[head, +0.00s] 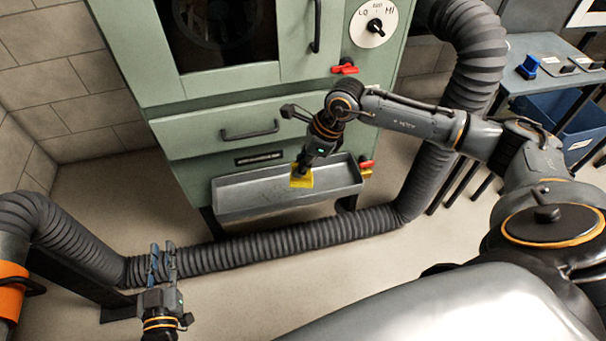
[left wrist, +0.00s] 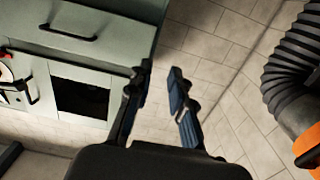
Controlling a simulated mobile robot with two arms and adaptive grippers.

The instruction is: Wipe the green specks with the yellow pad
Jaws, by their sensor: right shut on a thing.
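My right gripper (head: 303,168) is shut on the yellow pad (head: 301,180). The pad is over the grey metal tray (head: 240,206) at the foot of the green cabinet (head: 170,88); I cannot tell whether it touches the tray. No green specks can be made out in either view. My left gripper (head: 161,248) is open and empty, low at the left in front of the ribbed duct. Its two blue-padded fingers (left wrist: 158,95) stand apart in the left wrist view, with the wall behind them.
A ribbed duct (head: 300,235) runs along the floor in front of the cabinet and rises at the right. A red-handled valve (head: 345,69) and a dial (head: 375,26) are on the cabinet. A side table (head: 540,75) with a blue bin (head: 585,130) below stands right.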

